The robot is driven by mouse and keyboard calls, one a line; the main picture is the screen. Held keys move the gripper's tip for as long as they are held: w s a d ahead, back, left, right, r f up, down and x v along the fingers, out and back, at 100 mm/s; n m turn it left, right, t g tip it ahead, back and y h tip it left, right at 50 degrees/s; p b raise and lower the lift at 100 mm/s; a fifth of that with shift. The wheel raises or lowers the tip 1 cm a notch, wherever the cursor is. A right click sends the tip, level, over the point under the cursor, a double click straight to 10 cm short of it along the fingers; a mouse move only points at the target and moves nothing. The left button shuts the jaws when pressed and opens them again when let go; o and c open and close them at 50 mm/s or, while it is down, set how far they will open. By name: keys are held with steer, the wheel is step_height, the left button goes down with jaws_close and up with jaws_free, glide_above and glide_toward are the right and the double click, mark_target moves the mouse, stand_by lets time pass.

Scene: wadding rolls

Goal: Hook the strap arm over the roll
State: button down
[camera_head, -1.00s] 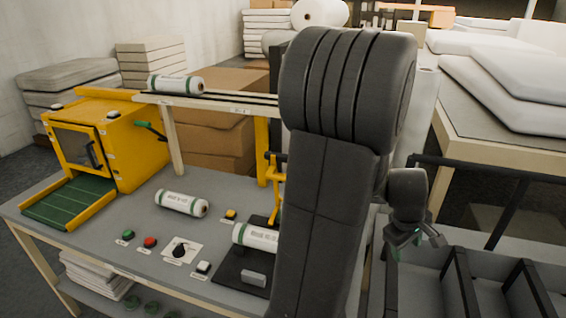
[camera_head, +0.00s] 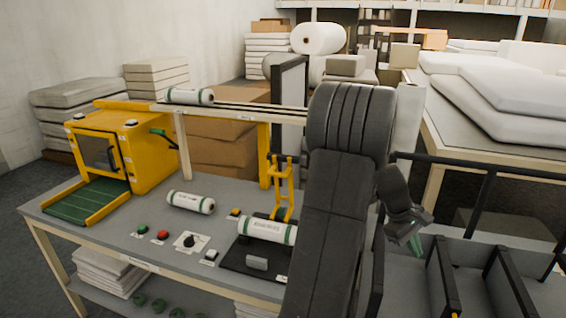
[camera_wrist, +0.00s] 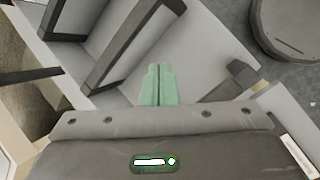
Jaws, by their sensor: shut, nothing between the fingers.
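A white roll with green end bands (camera_head: 267,230) lies on a black base plate (camera_head: 236,258) on the grey bench. The yellow strap arm (camera_head: 284,188) stands raised behind this roll, upright and not over it. My gripper (camera_head: 416,246) is to the right of the bench, above the dark divided bins, well apart from the roll and the strap arm. In the wrist view its green fingers (camera_wrist: 158,84) are together with nothing between them. My arm hides part of the bench's right end.
A second roll (camera_head: 190,202) lies on the bench; a third (camera_head: 190,96) sits on the raised rail (camera_head: 225,108). A yellow machine (camera_head: 124,147) stands at the left. Buttons and a knob (camera_head: 189,241) line the front. Dark dividers (camera_head: 440,276) and a black rail (camera_head: 480,172) are near my gripper.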

steer(key=w+d+r+m+g+h+b, duration=0.15)
steer(key=w+g+h, duration=0.3)
steer(key=w, duration=0.65)
steer(key=w+a+r+m+g+h, duration=0.2)
steer(key=w+a+m+h, duration=0.2)
steer(key=w, duration=0.6)
steer(key=a+h, duration=0.2)
steer(key=h, duration=0.1)
steer(key=shift+w+a+r+m, duration=0.25)
steer(key=shift+m, duration=0.1)
